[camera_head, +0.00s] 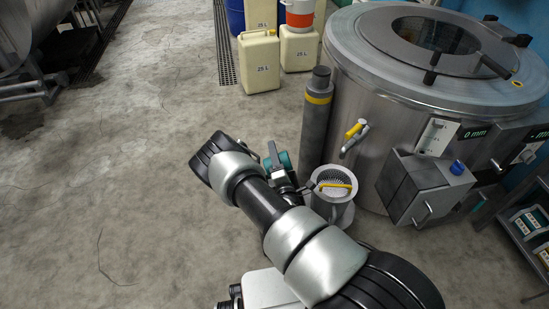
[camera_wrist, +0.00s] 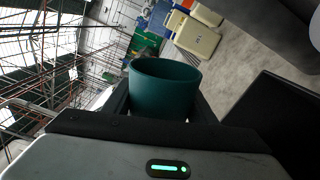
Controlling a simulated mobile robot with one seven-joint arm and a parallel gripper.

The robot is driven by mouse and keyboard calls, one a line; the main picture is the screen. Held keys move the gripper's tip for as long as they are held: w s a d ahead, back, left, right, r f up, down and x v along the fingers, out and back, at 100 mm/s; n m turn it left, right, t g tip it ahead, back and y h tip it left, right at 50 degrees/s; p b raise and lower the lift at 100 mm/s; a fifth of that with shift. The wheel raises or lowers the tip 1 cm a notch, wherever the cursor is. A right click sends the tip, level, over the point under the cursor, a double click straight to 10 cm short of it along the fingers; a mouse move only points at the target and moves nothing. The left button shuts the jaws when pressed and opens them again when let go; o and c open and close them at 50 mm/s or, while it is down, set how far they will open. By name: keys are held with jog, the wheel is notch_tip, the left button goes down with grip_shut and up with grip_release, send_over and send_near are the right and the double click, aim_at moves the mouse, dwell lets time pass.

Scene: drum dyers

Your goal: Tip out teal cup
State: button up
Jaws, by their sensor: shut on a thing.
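The teal cup (camera_wrist: 163,92) is held between the two dark fingers of my gripper (camera_wrist: 162,103) in the wrist view. In that view the roof is at the left and the floor at the right, so the cup appears tipped well over to the side. Its contents do not show. In the head view the teal cup (camera_head: 285,159) is small and partly hidden by my gripper (camera_head: 277,165). It shows just left of a round metal vessel (camera_head: 332,205) with a perforated inside and a yellow handle, apart from it in the picture.
A large steel drum machine (camera_head: 410,110) stands at the right, with a control box (camera_head: 425,185) on its front. A grey post with a yellow band (camera_head: 318,115) rises behind the vessel. Cream canisters (camera_head: 259,62) stand at the back. The concrete floor at the left is clear.

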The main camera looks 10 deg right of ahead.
jog(key=n, duration=1)
jog(key=shift+d+f+n, duration=0.15)
jog(key=shift+f+n, duration=0.05)
jog(key=shift+n, duration=0.1)
jog(key=r, duration=0.4)
jog(key=s+r, duration=0.1)
jog(key=r, duration=0.3)
jog(key=s+r, duration=0.1)
jog(key=r, duration=0.3)
jog(key=shift+s+a, duration=0.1)
jog(key=shift+a, duration=0.25)
jog(key=s+r, duration=0.6)
jog(key=r, duration=0.3)
notch_tip(320, 180, up, 25)
jog(key=p, duration=2.5)
jog(key=shift+w+d, duration=0.15)
jog(key=shift+d, duration=0.05)
jog(key=shift+d, duration=0.1)
